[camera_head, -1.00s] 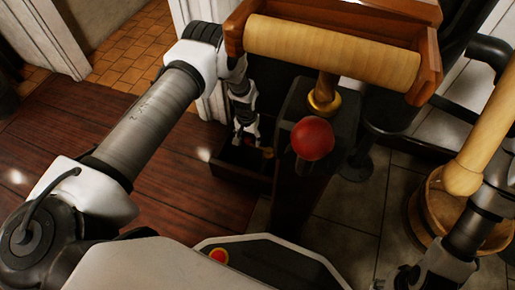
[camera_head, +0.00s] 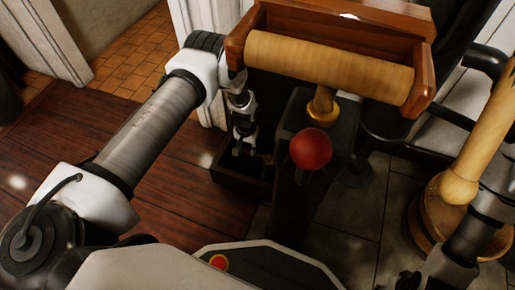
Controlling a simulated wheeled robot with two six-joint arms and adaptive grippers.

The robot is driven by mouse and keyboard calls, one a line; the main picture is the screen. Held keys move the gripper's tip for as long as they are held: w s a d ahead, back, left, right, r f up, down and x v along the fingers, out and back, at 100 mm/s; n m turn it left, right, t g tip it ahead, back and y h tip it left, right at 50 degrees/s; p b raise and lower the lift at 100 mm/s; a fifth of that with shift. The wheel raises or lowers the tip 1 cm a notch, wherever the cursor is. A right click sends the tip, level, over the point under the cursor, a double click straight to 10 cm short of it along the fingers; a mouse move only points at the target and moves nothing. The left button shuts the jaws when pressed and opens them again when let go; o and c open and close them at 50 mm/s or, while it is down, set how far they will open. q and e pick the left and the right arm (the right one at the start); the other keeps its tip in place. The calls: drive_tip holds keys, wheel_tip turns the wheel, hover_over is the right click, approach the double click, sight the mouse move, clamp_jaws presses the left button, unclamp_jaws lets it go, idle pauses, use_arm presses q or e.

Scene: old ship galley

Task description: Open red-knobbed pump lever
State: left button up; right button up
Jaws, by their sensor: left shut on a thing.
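The red knob (camera_head: 310,149), a round ball, sits at the front of a dark upright post (camera_head: 297,190) right of centre. A brass collar (camera_head: 323,108) with a short wooden stem stands behind it. My left arm reaches in from the left, and my left gripper (camera_head: 243,152) points down at the edge of a dark open box (camera_head: 238,182), left of the post. It is apart from the red knob. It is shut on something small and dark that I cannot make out. My right arm shows at the lower right; its end is dark and cut off by the frame.
A wooden roller (camera_head: 328,69) in a wooden holder (camera_head: 424,88) overhangs the post near my left wrist. A wooden bucket (camera_head: 423,219) and a thick pale wooden pole (camera_head: 474,151) stand at the right. Bare plank floor (camera_head: 165,190) lies left of the box.

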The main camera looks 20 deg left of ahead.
use_arm(q)
drive_tip(key=shift+s+d+r+p, duration=0.1)
drive_tip(key=shift+s+d+p, duration=0.15)
drive_tip(key=shift+s, duration=0.3)
drive_tip(key=shift+s+d+p, duration=0.1)
drive_tip(key=shift+s+p, duration=0.15)
drive_tip(key=shift+s, duration=0.25)
drive_tip(key=shift+s+d+p, duration=1.05)
drive_tip(key=shift+s, duration=0.2)
drive_tip(key=shift+d, duration=0.1)
use_arm(e)
wheel_tip(320, 180, up, 4)
drive_tip(key=shift+r, duration=0.1)
